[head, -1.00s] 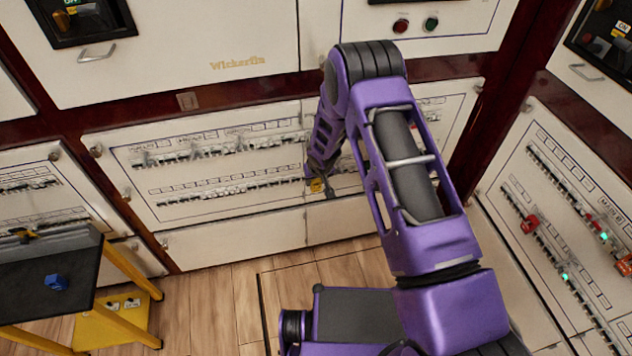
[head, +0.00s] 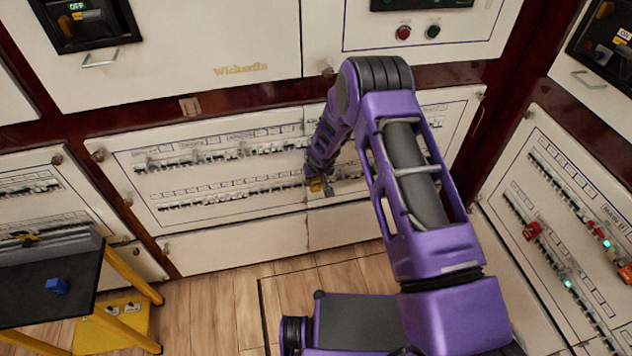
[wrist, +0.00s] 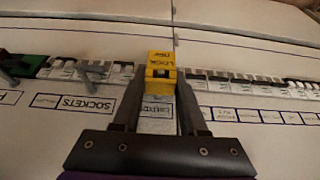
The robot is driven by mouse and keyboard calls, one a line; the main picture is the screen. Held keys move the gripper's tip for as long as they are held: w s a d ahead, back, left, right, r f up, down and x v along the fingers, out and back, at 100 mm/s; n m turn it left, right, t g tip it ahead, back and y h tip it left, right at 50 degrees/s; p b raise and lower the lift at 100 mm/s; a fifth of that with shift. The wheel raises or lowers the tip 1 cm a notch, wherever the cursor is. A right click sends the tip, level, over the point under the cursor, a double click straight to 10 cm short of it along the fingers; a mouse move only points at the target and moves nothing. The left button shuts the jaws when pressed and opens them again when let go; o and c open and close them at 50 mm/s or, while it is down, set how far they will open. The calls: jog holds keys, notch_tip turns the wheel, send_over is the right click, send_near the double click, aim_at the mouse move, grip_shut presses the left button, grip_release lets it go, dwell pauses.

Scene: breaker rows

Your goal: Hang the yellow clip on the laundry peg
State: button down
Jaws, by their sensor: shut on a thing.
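The yellow clip (wrist: 160,68) is between the fingertips of my gripper (wrist: 158,88), which is shut on it. In the head view the clip (head: 316,185) shows small and yellow at the end of my arm, by the lower breaker row. In the wrist view the clip is at the breaker row, over a white label (wrist: 158,112) whose lettering is too blurred to read surely. The laundry peg cannot be picked out; the clip and fingers cover that part of the row. Whether the clip touches a peg I cannot tell.
Breakers (wrist: 215,82) run along both sides of the clip. A green piece (wrist: 30,66) sits at the row's far left in the wrist view. In the head view, a dark table (head: 40,295) with a blue block (head: 57,286) stands at lower left.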

jog(key=shift+c, duration=1.8)
grip_release()
jog(key=shift+r, duration=0.1)
jog(key=p+v, duration=0.2)
jog(key=v, duration=1.5)
jog(key=shift+p, duration=0.3)
jog(key=shift+r, duration=0.1)
